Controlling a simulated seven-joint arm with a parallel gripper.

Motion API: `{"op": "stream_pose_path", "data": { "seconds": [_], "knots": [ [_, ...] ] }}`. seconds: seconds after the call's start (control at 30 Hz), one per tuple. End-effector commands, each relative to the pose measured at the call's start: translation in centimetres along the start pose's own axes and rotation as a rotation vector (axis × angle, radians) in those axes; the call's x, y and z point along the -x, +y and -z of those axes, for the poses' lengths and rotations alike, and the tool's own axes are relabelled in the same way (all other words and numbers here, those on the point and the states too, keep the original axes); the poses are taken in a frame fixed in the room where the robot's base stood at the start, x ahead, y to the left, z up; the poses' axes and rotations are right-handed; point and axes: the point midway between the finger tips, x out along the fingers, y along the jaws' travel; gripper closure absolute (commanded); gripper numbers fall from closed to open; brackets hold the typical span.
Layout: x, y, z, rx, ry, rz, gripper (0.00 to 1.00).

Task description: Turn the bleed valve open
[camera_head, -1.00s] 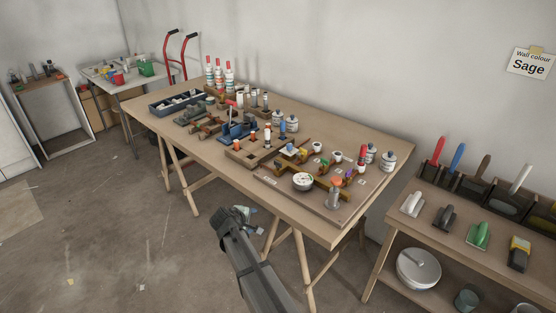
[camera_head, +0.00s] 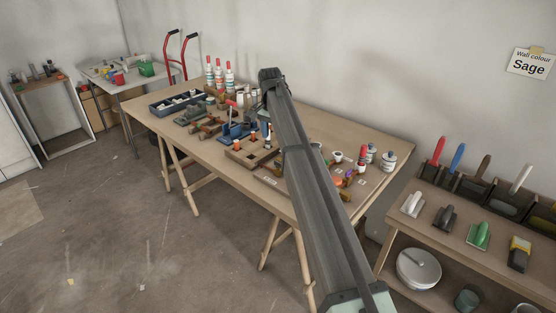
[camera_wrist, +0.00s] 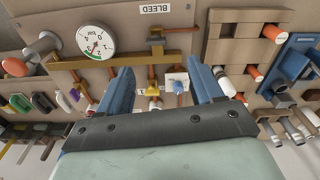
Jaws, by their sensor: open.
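In the wrist view a BLEED label (camera_wrist: 156,9) sits at the top of the board. Just below it a small brass fitting (camera_wrist: 155,37), apparently the bleed valve, joins the pipework; its turn position is too small to tell. A round white gauge (camera_wrist: 96,40) stands to its left. A blue-handled fitting (camera_wrist: 178,83) on a white plate and a small yellow piece (camera_wrist: 153,90) show between my fingers. My gripper (camera_wrist: 160,84) is open and empty, its blue fingers spread, below the bleed fitting in the picture.
Orange, green and purple handles (camera_wrist: 42,103) line the left of the wrist view. Wooden blocks (camera_wrist: 235,45) with orange and white pegs stand right. In the head view the workbench (camera_head: 385,150) holds white bottles (camera_head: 219,72) and jars (camera_head: 388,160); a tool shelf (camera_head: 400,235) stands right.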

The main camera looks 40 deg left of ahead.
Motion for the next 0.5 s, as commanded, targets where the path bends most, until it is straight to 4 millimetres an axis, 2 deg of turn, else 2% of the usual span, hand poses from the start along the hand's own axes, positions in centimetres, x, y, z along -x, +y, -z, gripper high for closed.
{"op": "stream_pose_path", "data": {
  "seconds": [0.03,0.1,0.2,0.37,0.5],
  "knots": [
    [1.1,0.3,0.9,-0.046,-0.023,0.005,0.34],
    [1.9,0.7,1.3,-0.092,-0.047,0.008,0.34],
    [2.2,1.0,1.4,-0.123,-0.064,0.007,0.34],
    [0.9,1.1,1.2,-0.128,-0.066,0.007,0.34],
    [-1.4,1.1,1.1,-0.126,-0.066,0.006,0.34]
  ]
}}
